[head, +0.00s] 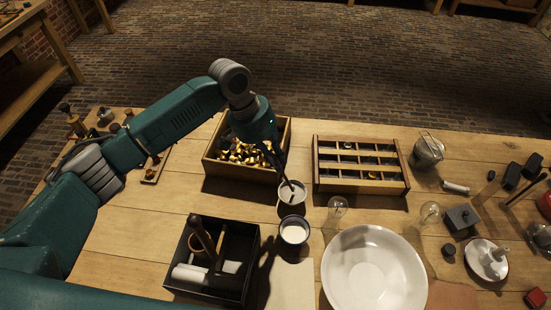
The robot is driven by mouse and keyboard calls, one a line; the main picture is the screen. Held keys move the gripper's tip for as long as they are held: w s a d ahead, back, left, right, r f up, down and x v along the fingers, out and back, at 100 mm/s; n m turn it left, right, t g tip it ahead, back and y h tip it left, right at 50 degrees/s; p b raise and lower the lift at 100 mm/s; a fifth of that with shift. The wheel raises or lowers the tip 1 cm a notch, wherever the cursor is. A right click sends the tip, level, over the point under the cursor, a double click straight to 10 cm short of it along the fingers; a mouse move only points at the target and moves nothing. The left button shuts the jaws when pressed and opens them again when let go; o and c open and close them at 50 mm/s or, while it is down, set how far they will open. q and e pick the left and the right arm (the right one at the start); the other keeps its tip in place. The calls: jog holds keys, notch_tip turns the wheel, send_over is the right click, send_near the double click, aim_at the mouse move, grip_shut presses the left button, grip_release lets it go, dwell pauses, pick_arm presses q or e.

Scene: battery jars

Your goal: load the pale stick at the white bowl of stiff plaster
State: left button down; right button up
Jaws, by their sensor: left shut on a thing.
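My left gripper (281,158) is above the table, pointing down, shut on a thin stick (290,182). The stick slants down from the fingers, and its lower end is at the mouth of a small white bowl (291,202). The stick looks dark in the shade here, so its pale colour is hard to see. I cannot tell whether its tip touches the plaster or carries any. A second, dark-rimmed bowl (294,244) with smooth white contents stands just in front of the first. My right gripper is not in view.
A wooden box of brass pieces (207,162) stands behind the gripper, and a slotted wooden rack (317,152) to its right. A black caddy (250,262) stands front left, a large white dish (372,275) front right. Glass bulbs (337,206) stand close to the bowls.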

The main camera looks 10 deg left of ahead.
pick_arm(q)
jog(key=shift+f, duration=0.5)
dwell(1.2)
jog(key=shift+s+p, duration=0.1)
jog(key=shift+p, duration=0.3)
dwell(0.6)
jog(key=shift+f, duration=0.1)
dwell(0.5)
notch_tip(320, 180, up, 7)
jog(key=p, duration=0.8)
dwell(0.8)
